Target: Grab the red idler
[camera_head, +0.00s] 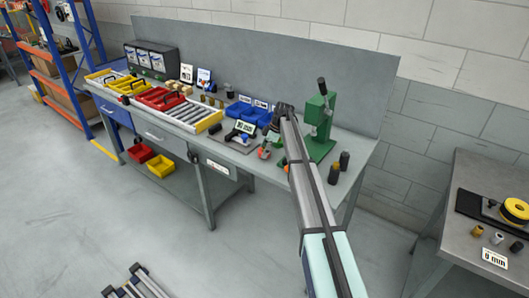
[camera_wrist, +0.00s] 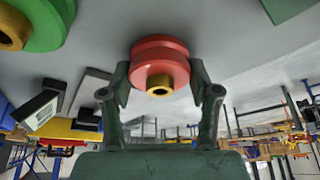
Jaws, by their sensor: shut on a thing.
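The red idler (camera_wrist: 160,58) is a grooved red wheel with a brass hub (camera_wrist: 159,86) facing the wrist camera. In the wrist view it sits between the two dark fingers of my gripper (camera_wrist: 160,80), which is shut on its sides. In the head view my gripper (camera_head: 284,110) is over the back of the workbench (camera_head: 225,165), left of the green press. I cannot make out the red idler there, as my arm and gripper cover that spot.
A green wheel (camera_wrist: 45,22) with a brass hub is close by at the upper left of the wrist view. The green press (camera_head: 319,125) stands just right of my arm. Blue bins (camera_head: 240,110) and a small sign (camera_head: 244,128) stand to the left. Dark cylinders (camera_head: 335,172) stand near the bench's right end.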

